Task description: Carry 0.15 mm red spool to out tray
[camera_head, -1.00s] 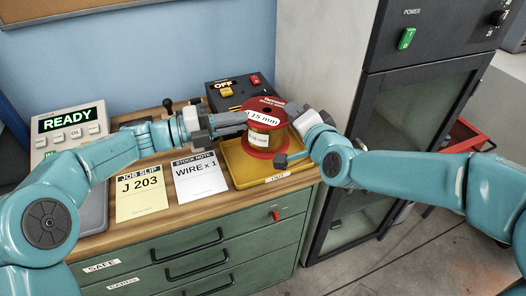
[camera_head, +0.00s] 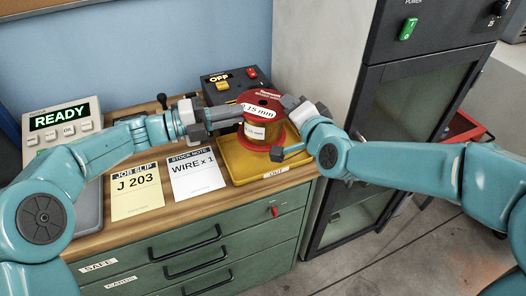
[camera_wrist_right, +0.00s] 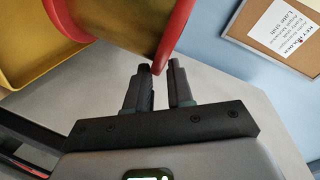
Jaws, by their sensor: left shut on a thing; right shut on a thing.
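The red spool (camera_head: 270,97) is upright, with red flanges, an amber wire winding and white labels reading "15 mm" in part. It is at the yellow out tray (camera_head: 240,172), over its middle; whether its lower flange touches the tray I cannot tell. My left gripper (camera_head: 238,113) is shut on the spool from the left. My right gripper (camera_head: 283,128) is shut on it from the right. In the right wrist view, the red flange rim (camera_wrist_right: 176,30) lies at the fingertips of the right gripper (camera_wrist_right: 161,66). The contact points are partly hidden.
A black box with an OFF display (camera_head: 232,84) stands behind the tray. A job slip (camera_head: 137,192) and stock note (camera_head: 195,176) lie to its left, and a READY panel (camera_head: 62,125) further left. A tall grey cabinet (camera_head: 320,75) stands close on the right.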

